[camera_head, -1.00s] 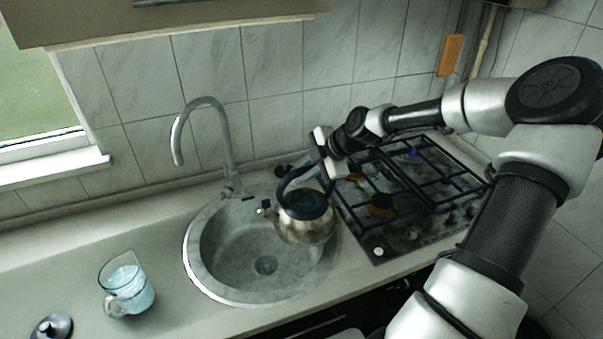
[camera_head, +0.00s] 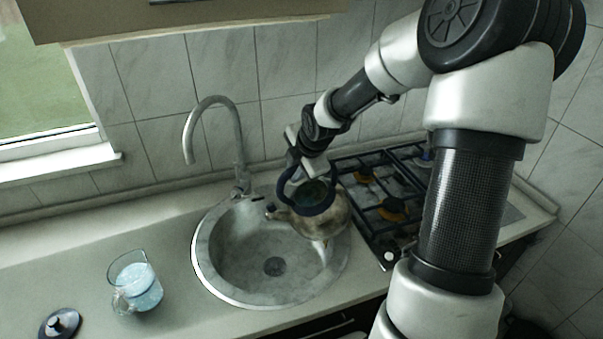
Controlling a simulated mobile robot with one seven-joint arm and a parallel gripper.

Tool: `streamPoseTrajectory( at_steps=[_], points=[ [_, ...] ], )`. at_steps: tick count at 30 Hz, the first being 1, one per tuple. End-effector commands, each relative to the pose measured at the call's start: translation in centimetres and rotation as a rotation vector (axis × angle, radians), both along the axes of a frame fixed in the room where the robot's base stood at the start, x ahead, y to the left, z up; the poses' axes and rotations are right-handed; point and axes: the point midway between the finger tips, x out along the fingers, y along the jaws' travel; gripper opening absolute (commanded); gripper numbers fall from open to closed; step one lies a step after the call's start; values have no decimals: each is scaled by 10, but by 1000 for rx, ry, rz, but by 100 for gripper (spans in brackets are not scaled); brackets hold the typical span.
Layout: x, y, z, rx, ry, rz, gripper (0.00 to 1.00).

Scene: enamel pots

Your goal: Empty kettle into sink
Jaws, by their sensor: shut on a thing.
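The kettle (camera_head: 322,220) is a metal pot with a dark blue rim and handle, its top open and its inside dark teal. It is held over the right side of the round sink (camera_head: 235,275), tilted somewhat, its short spout pointing left over the basin. My gripper (camera_head: 297,172) is shut on the kettle's handle from above and behind; the fingertips are partly hidden by the handle. I cannot clearly see any stream from the spout. The sink's drain (camera_head: 273,266) is visible and the basin looks empty.
A curved faucet (camera_head: 240,150) rises behind the sink, left of my gripper. A gas stove (camera_head: 385,205) lies right of the kettle. A glass jug (camera_head: 136,284) with bluish liquid and a dark lid (camera_head: 61,323) sit on the left counter, which is otherwise clear.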

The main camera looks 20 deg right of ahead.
Motion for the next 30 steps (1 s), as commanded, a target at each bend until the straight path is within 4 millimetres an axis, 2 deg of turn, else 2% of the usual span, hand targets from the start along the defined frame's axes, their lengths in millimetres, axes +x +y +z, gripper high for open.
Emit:
streamPoseTrajectory(
  at_steps=[24, 30],
  points=[
    [0, 38, -5, -218, -4, 7, 0],
    [0, 47, -14, -282, 2, 8, 0]
  ],
)
